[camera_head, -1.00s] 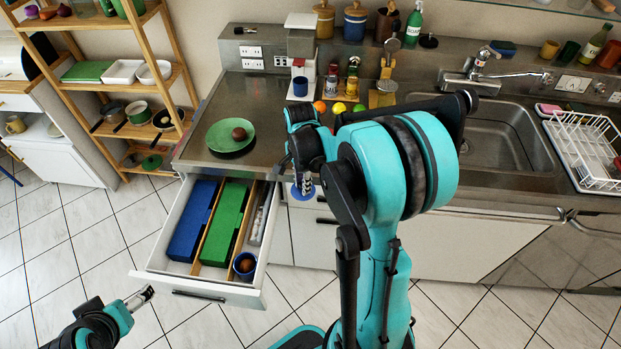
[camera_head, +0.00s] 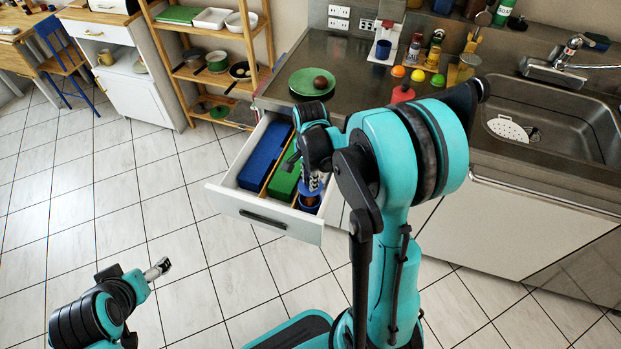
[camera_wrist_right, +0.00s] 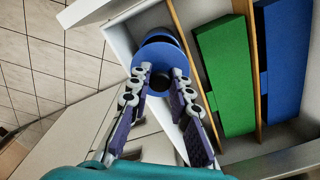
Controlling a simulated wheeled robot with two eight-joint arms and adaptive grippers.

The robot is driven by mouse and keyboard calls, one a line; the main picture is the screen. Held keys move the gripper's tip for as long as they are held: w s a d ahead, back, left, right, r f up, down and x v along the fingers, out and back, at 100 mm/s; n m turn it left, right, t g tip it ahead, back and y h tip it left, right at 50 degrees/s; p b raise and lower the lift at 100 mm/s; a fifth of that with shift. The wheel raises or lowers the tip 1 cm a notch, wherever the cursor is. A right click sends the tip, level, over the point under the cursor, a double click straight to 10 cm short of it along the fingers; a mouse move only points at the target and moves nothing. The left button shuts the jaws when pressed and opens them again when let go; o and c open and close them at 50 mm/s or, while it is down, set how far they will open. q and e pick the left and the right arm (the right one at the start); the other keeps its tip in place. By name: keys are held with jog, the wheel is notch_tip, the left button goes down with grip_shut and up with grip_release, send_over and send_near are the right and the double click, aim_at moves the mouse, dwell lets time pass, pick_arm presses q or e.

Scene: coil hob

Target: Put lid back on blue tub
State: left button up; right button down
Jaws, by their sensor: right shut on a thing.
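The blue tub (camera_head: 309,206) stands in the front right part of the open drawer, with something brown inside. My right gripper (camera_head: 314,188) is just above it, shut on the dark knob of the blue lid (camera_wrist_right: 162,66). In the right wrist view, the gripper (camera_wrist_right: 159,82) holds the lid in front of the tub (camera_wrist_right: 158,37), whose rim shows just past the lid's far edge. The lid hides most of the tub, and I cannot tell whether they touch. My left gripper (camera_head: 158,269) is low over the floor, away from the drawer; its opening is unclear.
The drawer (camera_head: 262,213) also holds a long blue box (camera_head: 265,153) and a green box (camera_head: 285,183), split by wooden dividers. Open floor lies left of the drawer.

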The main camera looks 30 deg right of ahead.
jog(key=shift+f+b, duration=1.95)
jog(key=shift+f, duration=0.75)
jog(key=shift+f+b, duration=0.15)
jog(key=shift+b, duration=0.15)
jog(key=c, duration=0.8)
grip_release()
jog(key=shift+c, duration=0.2)
jog(key=shift+r+p, duration=2.7)
jog(key=shift+r, duration=0.85)
